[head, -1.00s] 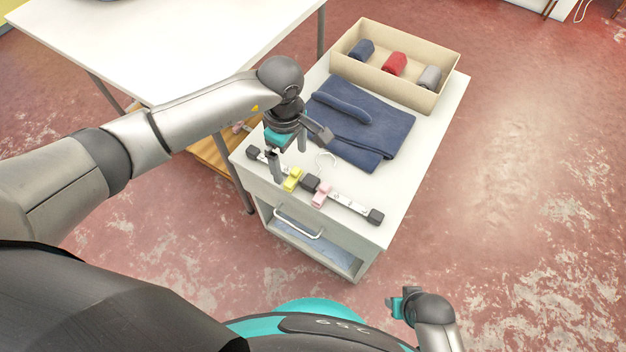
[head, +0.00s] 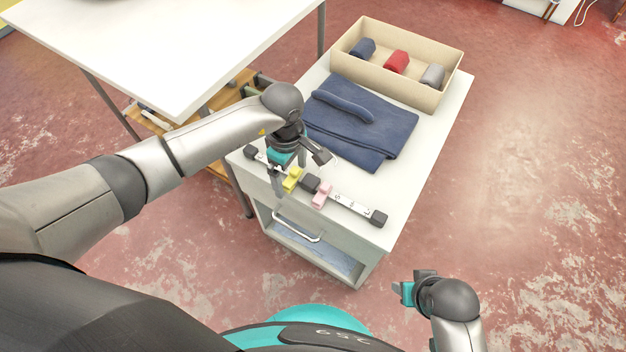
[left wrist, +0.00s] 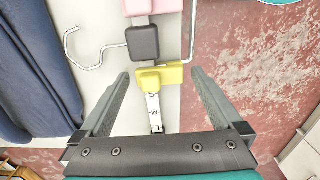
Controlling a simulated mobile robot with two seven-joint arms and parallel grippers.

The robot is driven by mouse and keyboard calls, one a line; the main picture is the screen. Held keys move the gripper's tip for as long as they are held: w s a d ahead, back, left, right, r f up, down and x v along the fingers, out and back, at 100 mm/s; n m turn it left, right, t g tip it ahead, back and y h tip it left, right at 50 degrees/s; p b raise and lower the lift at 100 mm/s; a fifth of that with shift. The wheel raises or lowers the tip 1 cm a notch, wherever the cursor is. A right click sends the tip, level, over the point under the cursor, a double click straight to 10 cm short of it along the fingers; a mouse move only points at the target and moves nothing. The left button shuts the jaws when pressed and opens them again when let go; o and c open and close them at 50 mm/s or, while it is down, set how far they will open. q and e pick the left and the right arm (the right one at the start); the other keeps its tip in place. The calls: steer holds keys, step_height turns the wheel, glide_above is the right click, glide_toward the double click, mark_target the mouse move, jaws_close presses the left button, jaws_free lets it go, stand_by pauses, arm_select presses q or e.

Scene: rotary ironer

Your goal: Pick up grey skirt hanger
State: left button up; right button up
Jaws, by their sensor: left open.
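The skirt hanger is a pale bar (head: 347,203) with lettering, dark grey end blocks and a dark grey middle block (left wrist: 143,43). It lies along the front of the white cabinet top. A yellow clip (head: 292,179) and a pink clip (head: 321,194) sit on the bar. A thin white hook (left wrist: 82,50) comes from its middle. My left gripper (head: 298,172) is open over the hanger's left half. In the left wrist view its fingers (left wrist: 160,74) are either side of the bar near the yellow clip. My right gripper (head: 413,289) is low at right, away from the cabinet; its jaw gap is unclear.
Folded navy cloth (head: 375,130) lies just behind the hanger. A beige box (head: 395,87) with rolled blue, red and grey cloths stands at the back. A white table (head: 180,40) is at left. The cabinet's front has a handle (head: 297,232).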

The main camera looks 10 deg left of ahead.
arm_select(q)
steer(key=c, duration=1.5)
